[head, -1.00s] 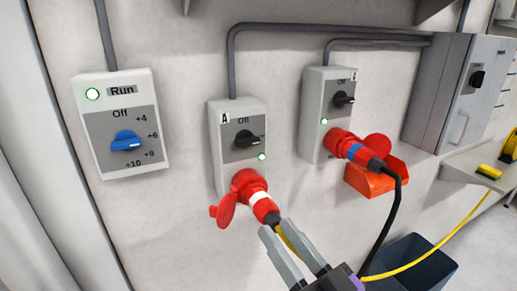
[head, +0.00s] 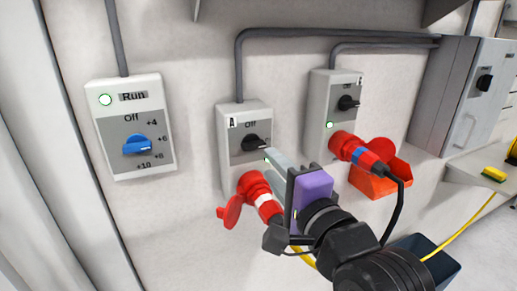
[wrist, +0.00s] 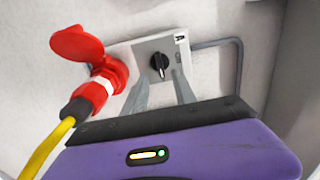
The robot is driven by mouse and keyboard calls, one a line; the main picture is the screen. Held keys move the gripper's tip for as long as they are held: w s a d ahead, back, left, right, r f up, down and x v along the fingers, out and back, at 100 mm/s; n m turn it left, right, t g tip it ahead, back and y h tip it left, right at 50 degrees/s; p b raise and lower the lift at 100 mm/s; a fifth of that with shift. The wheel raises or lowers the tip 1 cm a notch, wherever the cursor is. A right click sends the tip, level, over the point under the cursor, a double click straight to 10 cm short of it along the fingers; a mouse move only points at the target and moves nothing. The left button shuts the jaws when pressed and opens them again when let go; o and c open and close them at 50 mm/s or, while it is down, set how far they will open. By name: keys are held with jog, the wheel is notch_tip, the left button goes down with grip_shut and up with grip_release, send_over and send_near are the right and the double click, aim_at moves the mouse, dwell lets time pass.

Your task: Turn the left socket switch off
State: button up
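The left socket box A (head: 233,116) is a white wall box with a grey plate and a black rotary switch (head: 251,143). The switch handle lies roughly sideways, not pointing up at "Off". A red plug with a white band (head: 262,200) sits in the socket below. In the wrist view the switch (wrist: 159,64) is ahead of my gripper (wrist: 160,80). The fingers are apart and empty, on either side just below the switch; contact cannot be told. My gripper covers the lower right of box A in the head view, so its lamp is mostly hidden.
A second socket box (head: 319,105) with a lit green lamp and a red-blue plug (head: 362,155) is at right. A white box (head: 105,115) with a blue dial is at left. A grey cabinet (head: 450,90) and dark bin (head: 430,250) are farther right. A black cable hangs near my arm.

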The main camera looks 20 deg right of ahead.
aim_at(256, 148)
jog(key=shift+w+f+b, duration=0.15)
jog(key=shift+w+b, duration=0.3)
jog(key=shift+w, duration=0.2)
jog(key=shift+w+p, duration=0.45)
jog(key=shift+w, duration=2.75)
grip_shut()
